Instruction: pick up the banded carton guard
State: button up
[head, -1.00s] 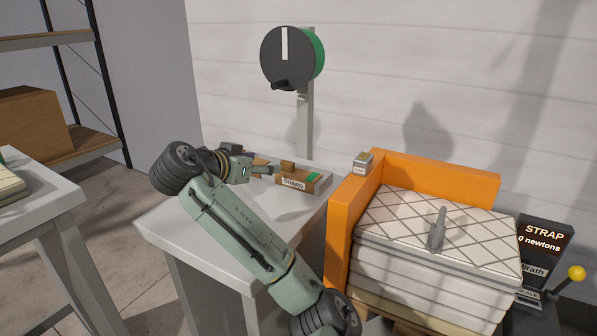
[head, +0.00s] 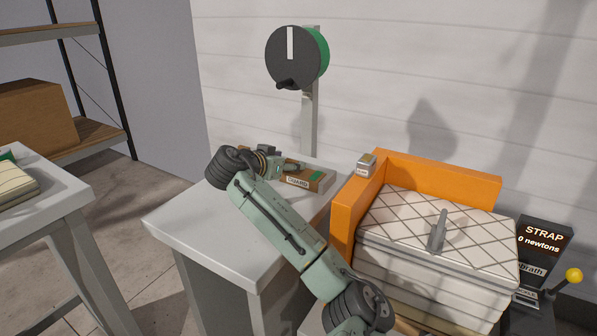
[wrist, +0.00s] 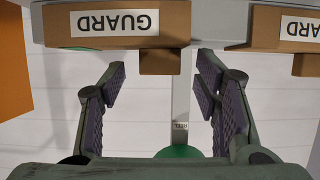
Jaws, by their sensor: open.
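The banded carton guard (head: 318,177) is a brown block with a white GUARD label and a green band. It lies on the grey table near its right end. In the wrist view the guard (wrist: 165,31) appears upside down, with a brown raised block (wrist: 160,62) and a bit of green beside it.
A second GUARD-labelled block (wrist: 262,27) sits close to the right in the wrist view. An orange corner wall (head: 345,215) stands right of the table, with a small metal-topped block (head: 366,164) on it. A reel (head: 292,57) on a post rises behind.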

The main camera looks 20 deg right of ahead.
jog(key=shift+c, duration=0.4)
jog(key=c, duration=0.8)
jog(key=shift+c, duration=0.2)
